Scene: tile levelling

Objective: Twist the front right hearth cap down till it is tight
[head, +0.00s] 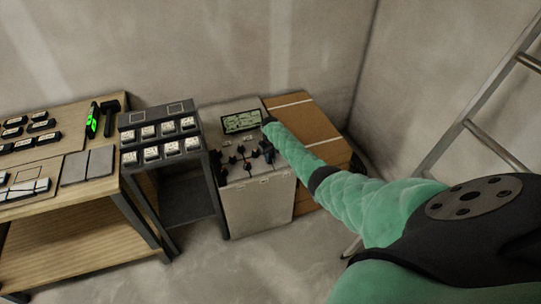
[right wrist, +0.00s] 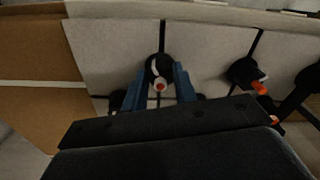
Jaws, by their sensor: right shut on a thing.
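The hearth (head: 258,205) is a pale grey block with light tiles on top and several black levelling caps standing in the dark joints. My right gripper (head: 267,149) is at the right side of the hearth top in the head view, partly hidden by my green arm. In the right wrist view its blue fingers (right wrist: 159,85) are shut on a black cap (right wrist: 158,67) with a white and red-orange tip. Another cap (right wrist: 244,73) with an orange tip stands apart to the right. The held cap's tightness cannot be told. My left gripper is not in view.
A brown cardboard stack (head: 300,115) stands right behind the hearth. A dark rack (head: 160,117) of white-faced pieces stands left of it, then a wooden bench (head: 75,215) with tiles and tools. A ladder (head: 470,110) leans at the right.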

